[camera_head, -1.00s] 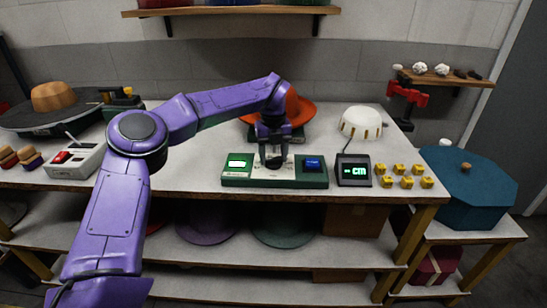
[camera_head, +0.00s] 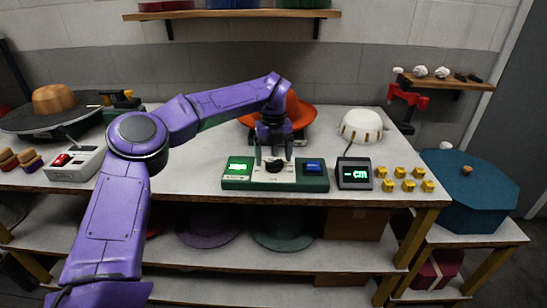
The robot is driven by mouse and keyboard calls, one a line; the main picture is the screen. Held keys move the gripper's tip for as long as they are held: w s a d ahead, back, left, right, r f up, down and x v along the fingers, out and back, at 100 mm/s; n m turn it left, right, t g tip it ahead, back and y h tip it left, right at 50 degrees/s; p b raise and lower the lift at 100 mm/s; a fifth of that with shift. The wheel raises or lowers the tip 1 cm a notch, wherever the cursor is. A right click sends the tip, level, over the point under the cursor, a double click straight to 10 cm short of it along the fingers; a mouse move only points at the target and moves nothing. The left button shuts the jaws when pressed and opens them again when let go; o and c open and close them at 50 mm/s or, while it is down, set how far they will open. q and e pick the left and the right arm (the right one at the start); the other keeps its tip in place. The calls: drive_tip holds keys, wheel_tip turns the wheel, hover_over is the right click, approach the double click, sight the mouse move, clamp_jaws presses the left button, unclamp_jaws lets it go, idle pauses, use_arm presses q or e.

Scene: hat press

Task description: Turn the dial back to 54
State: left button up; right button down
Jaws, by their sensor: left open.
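The dial (camera_head: 275,166) is a dark knob in the white middle panel of a green control box (camera_head: 275,184) near the front of the table. A lit green display (camera_head: 238,166) is on the box's left and a blue button or screen (camera_head: 312,166) on its right. The number on the green display is too small to read. My left gripper (camera_head: 274,160) is open, pointing down, with its fingers apart just above the dial. It seems clear of the knob. My right gripper does not show.
A small "- cm" screen (camera_head: 354,173) stands right of the box, beside several yellow blocks (camera_head: 404,180). Behind are an orange hat (camera_head: 295,112) and a white dome (camera_head: 361,125). A white switch box (camera_head: 76,164) is at the left.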

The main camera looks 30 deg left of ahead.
use_arm(q)
wheel_tip(320, 180, up, 10)
drive_tip(key=shift+f+p, duration=0.25)
drive_tip(key=shift+p, duration=0.05)
idle(0.3)
